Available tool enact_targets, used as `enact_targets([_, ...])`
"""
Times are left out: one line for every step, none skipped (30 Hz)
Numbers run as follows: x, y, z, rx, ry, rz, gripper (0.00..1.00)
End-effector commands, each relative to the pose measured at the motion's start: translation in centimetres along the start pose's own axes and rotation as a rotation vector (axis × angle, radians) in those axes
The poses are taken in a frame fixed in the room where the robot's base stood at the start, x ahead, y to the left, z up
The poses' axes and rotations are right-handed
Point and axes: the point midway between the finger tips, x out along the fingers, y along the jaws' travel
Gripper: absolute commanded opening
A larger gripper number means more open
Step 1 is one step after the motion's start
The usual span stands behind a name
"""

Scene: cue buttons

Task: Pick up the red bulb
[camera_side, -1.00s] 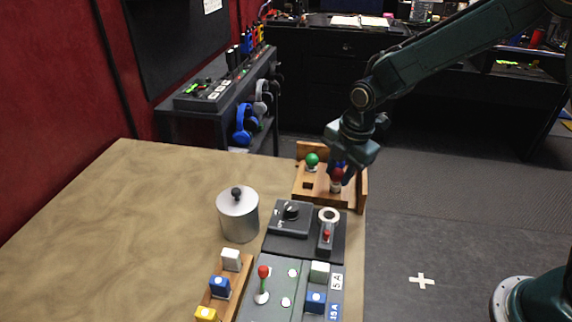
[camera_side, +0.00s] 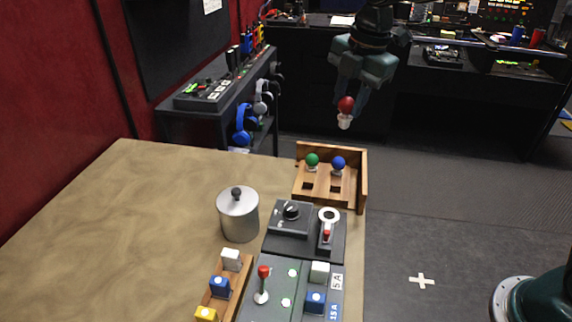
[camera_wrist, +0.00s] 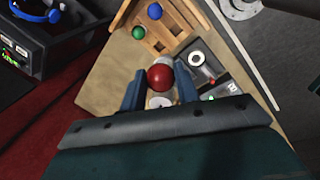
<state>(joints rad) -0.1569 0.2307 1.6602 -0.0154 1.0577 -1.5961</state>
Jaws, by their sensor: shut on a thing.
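The red bulb (camera_side: 346,105) has a round red top and a pale base. My gripper (camera_side: 350,106) is shut on it and holds it in the air above the wooden bulb holder (camera_side: 361,190). In the wrist view the red bulb (camera_wrist: 160,77) sits between the two fingers of my gripper (camera_wrist: 160,92). A green bulb (camera_side: 312,160) and a blue bulb (camera_side: 338,163) stand in the back of the holder. The front of the holder shows empty dark slots.
A grey metal canister (camera_side: 238,216) with a black knob stands on the table (camera_side: 120,220). A dark panel with a dial (camera_side: 291,211) and a red-tipped lever (camera_side: 263,272) lie in front of the holder. Blocks sit on a wooden strip (camera_side: 240,285). The table's left side is clear.

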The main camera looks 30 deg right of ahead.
Motion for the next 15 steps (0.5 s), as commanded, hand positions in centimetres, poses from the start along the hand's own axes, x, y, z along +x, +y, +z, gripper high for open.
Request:
enact_targets([-0.38,0.09,0.00,0.000,0.000,0.002,0.09])
enact_targets([-0.54,0.11,0.00,0.000,0.000,0.001,0.09])
enact_targets([-0.71,0.13,0.00,0.000,0.000,0.000,0.09])
enact_targets([-0.80,0.15,0.00,0.000,0.000,0.000,0.09])
enact_targets([-0.88,0.16,0.00,0.000,0.000,0.000,0.09])
enact_targets([-0.94,0.17,0.00,0.000,0.000,0.000,0.09])
enact_targets([-0.96,0.18,0.00,0.000,0.000,0.000,0.09])
enact_targets([-0.97,0.18,0.00,0.000,0.000,0.000,0.09])
enact_targets([-0.98,0.18,0.00,0.000,0.000,0.000,0.09])
enact_targets([-0.97,0.17,0.00,0.000,0.000,0.000,0.09])
enact_targets([-0.97,0.17,0.00,0.000,0.000,0.000,0.09])
enact_targets([-0.96,0.17,0.00,0.000,0.000,0.000,0.09])
enact_targets([-0.96,0.17,0.00,0.000,0.000,0.000,0.09])
enact_targets([-0.95,0.17,0.00,0.000,0.000,0.000,0.09])
enact_targets([-0.95,0.17,0.00,0.000,0.000,0.000,0.09])
